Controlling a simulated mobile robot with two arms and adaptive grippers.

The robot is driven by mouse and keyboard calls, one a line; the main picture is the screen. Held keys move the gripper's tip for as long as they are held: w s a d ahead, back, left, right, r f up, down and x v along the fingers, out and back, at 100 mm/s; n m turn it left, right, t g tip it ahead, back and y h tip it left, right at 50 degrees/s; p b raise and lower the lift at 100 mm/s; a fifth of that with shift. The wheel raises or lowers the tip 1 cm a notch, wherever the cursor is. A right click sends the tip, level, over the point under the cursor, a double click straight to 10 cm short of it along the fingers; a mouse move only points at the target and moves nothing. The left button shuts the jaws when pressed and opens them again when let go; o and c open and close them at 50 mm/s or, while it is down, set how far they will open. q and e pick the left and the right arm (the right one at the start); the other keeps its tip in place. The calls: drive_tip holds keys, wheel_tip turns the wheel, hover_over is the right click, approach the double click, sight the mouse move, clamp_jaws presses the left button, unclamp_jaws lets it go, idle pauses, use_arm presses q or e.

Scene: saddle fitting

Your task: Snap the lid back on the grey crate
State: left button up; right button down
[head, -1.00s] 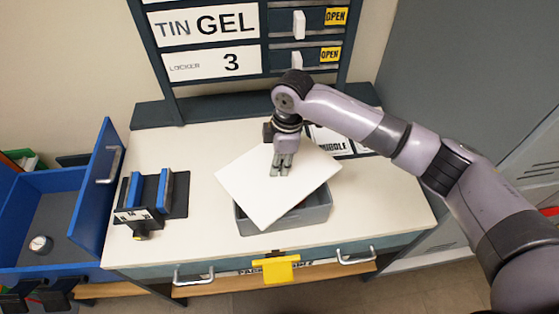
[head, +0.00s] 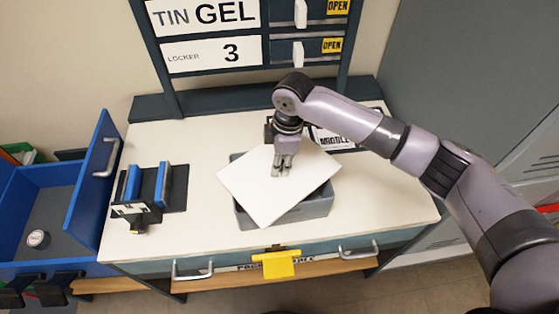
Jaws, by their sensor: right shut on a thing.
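The lid (head: 255,190) is a flat white panel in the head view. It is turned at an angle to the grey crate (head: 300,210), with one corner pointing toward the front. The crate stands on the white worktop under the lid, and the lid hides most of its opening. The crate's front wall and its back left corner show past the lid. My right gripper (head: 281,174) points down and is shut on the lid near its middle back part. I cannot tell whether the lid touches the crate rim. My left gripper is not in view.
A black fixture with blue uprights (head: 162,187) stands at the left of the worktop (head: 385,200). A blue drawer (head: 60,215) with a small round item (head: 38,239) is farther left. A yellow tag (head: 278,264) hangs at the front edge. The worktop right of the crate is clear.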

drive_tip(key=shift+r+p, duration=0.1)
drive_tip(key=shift+p, duration=0.75)
idle(0.7)
drive_tip(key=shift+f+p, duration=0.2)
drive_tip(key=shift+p, duration=0.1)
idle(0.8)
drive_tip(key=shift+p, duration=0.4)
idle(0.5)
drive_tip(key=c, duration=1.3)
unclamp_jaws()
drive_tip(key=shift+o, duration=0.3)
drive_tip(key=o, duration=0.4)
